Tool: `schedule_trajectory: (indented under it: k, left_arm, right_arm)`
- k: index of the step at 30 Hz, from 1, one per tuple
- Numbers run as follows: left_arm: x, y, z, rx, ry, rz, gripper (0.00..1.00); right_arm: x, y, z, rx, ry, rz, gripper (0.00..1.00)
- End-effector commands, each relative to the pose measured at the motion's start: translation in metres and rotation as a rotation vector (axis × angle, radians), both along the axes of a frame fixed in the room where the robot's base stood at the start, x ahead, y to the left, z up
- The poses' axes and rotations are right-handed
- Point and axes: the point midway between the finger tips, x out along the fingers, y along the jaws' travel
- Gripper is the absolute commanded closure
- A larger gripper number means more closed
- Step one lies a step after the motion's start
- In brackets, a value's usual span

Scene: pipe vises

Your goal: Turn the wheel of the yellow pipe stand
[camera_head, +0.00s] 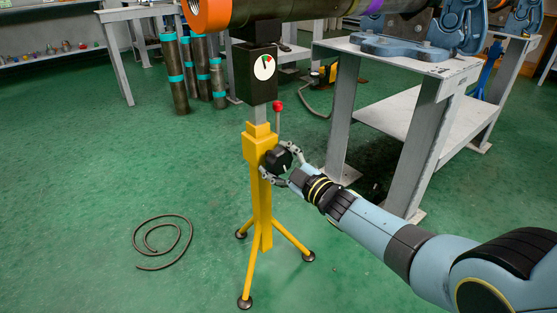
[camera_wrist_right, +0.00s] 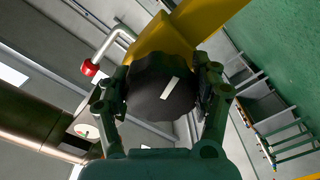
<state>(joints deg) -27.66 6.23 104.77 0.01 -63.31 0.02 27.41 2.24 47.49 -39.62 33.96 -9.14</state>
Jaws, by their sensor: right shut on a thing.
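The yellow pipe stand (camera_head: 262,205) stands upright on three splayed legs in the middle of the head view. Its black wheel (camera_head: 278,160) is on the right side of its upper post and has a white mark. In the right wrist view the wheel (camera_wrist_right: 162,88) is in the centre, with the yellow post (camera_wrist_right: 190,30) behind it. My right gripper (camera_head: 281,163) is shut on the wheel, with one finger on each side of it. A red-knobbed lever (camera_head: 278,106) rises from the stand beside the wheel. My left gripper is not in view.
A black box with a dial (camera_head: 263,67) sits above the stand, under a large pipe (camera_head: 290,10) with an orange end. A grey table (camera_head: 400,130) with blue vises stands to the right. A hose (camera_head: 160,243) lies on the green floor at left.

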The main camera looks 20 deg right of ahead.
Motion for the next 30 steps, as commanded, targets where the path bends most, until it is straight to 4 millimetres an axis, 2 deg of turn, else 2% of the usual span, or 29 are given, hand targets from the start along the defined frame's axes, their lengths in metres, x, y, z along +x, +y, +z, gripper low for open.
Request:
schedule_trajectory:
  k: [5, 6, 11, 19, 22, 26, 30]
  left_arm:
    - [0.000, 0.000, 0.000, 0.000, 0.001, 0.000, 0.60]
    - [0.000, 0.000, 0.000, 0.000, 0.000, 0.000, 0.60]
    - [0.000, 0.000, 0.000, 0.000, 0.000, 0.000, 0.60]
    - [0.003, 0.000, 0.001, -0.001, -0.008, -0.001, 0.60]
    - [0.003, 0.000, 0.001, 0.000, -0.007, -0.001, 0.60]
    - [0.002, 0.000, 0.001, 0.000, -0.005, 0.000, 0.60]
    - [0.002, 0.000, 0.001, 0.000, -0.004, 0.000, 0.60]
  right_arm:
    - [-0.001, -0.001, -0.002, -0.001, 0.004, -0.001, 0.68]
    - [-0.001, -0.001, -0.002, -0.001, 0.004, -0.001, 0.32]
    - [-0.001, -0.001, -0.001, -0.001, 0.003, -0.001, 0.12]
    - [-0.001, -0.001, -0.001, -0.001, 0.001, 0.000, 0.12]
    - [-0.007, -0.003, -0.002, -0.002, 0.002, -0.001, 0.12]
    - [-0.026, -0.009, -0.002, -0.003, 0.002, 0.000, 0.12]
    - [-0.057, -0.021, -0.003, -0.005, 0.004, -0.001, 0.12]
